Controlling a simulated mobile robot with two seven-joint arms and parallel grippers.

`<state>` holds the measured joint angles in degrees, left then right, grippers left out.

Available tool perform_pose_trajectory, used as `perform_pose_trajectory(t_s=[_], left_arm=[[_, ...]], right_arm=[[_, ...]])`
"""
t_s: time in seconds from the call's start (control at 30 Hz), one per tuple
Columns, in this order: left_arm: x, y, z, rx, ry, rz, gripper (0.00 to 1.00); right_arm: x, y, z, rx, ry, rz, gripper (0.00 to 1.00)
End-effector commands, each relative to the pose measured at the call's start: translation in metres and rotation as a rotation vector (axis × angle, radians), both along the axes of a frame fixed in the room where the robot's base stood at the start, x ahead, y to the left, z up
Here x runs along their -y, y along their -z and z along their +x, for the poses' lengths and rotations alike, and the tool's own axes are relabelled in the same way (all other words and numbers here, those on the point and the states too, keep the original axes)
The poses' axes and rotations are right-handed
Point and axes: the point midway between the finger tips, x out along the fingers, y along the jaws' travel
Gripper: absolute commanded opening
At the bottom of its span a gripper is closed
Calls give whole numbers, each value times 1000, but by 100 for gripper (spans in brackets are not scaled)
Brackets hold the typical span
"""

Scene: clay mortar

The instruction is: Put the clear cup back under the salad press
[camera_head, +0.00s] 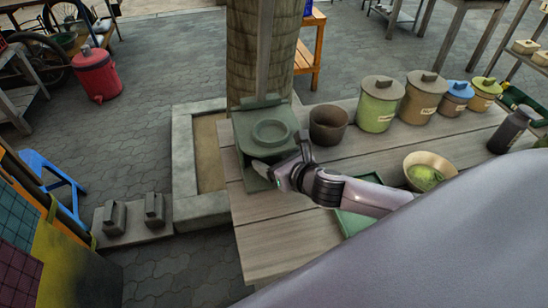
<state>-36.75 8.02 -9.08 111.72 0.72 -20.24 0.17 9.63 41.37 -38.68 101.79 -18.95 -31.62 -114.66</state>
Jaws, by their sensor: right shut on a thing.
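The green salad press (240,141) stands at the left end of the wooden table, with a round ring on its top. My right gripper (274,173) is at the front of the press, reaching in from the right. It is shut on a small pale thing (261,168), which looks like the clear cup. The cup is at the low front opening of the press. The gripper hides part of it, and I cannot tell whether it touches the press base. My left gripper is not in view.
A dark brown pot (328,125) stands right of the press. Several lidded canisters, including a green one (378,108), line the back edge. A bowl with green contents (428,172) and a green tray (352,222) are nearer. The table's front left planks (270,235) are clear.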

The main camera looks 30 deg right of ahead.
Motion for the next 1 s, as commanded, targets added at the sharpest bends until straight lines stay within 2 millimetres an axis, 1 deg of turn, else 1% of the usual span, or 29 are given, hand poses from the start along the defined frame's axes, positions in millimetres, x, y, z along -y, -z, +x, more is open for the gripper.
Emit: perform_pose_trajectory(t_s=[0.03, 0.27, 0.43, 0.47, 0.5, 0.53, 0.8, 0.9, 1.0], left_arm=[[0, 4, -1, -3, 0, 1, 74], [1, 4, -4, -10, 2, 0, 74], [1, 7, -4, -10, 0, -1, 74], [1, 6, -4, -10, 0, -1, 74], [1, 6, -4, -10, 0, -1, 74], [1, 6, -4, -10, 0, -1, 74], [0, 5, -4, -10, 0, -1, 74], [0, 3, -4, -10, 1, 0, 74], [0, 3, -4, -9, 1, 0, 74]], right_arm=[[-1, 2, 0, 3, 0, 2, 39], [-2, 0, 0, 3, -1, 0, 39], [-1, 5, 0, 2, -1, -2, 39], [-1, 5, 0, 2, -1, -2, 76], [-1, 4, 0, 2, -1, -2, 89], [-1, 4, 0, 2, -1, -2, 95], [-1, 4, 0, 2, 0, -1, 95], [-1, -2, 0, 3, -1, 1, 95], [0, -2, -9, 0, -1, -2, 95]])
